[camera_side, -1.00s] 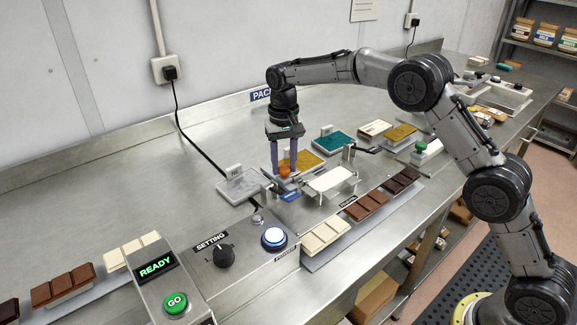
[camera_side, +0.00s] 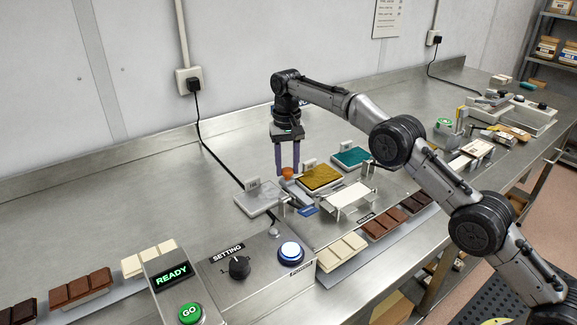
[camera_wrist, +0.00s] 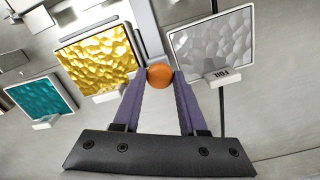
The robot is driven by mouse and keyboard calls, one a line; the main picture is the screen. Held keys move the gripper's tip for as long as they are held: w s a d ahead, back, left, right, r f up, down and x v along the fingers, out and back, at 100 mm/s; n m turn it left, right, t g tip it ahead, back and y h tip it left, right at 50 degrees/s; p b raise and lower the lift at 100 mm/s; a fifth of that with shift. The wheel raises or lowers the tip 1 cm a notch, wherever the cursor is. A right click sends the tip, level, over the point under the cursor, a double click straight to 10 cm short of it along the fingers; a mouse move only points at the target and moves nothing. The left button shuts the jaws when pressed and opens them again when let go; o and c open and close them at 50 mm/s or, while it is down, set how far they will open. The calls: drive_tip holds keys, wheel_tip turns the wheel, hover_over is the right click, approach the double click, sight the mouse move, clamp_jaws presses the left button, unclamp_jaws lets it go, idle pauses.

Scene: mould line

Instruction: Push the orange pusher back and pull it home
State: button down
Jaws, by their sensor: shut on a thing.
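The orange pusher knob (camera_side: 288,173) stands between the silver foil tray (camera_side: 258,201) and the gold foil tray (camera_side: 320,177). My gripper (camera_side: 287,169) points down with its purple fingers shut on the knob. In the wrist view the round knob (camera_wrist: 160,76) sits between the fingertips (camera_wrist: 160,83), at the end of a grey bar (camera_wrist: 146,32). The knob is on the wall side of the white platform (camera_side: 350,198) and a small blue part (camera_side: 307,211). Part of the pusher's body is hidden behind the fingers and trays.
A teal foil tray (camera_side: 352,157) stands beyond the gold one. Chocolate bars (camera_side: 384,224) lie along the front strip. A control box with a dial (camera_side: 240,267) and lit button (camera_side: 290,252) is near, beside a READY display (camera_side: 172,277). The bench behind is clear.

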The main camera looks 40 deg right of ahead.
drive_tip(key=shift+w+r, duration=0.1)
drive_tip(key=shift+w, duration=0.15)
drive_tip(key=c, duration=0.7)
unclamp_jaws()
drive_tip(key=shift+o, duration=1.3)
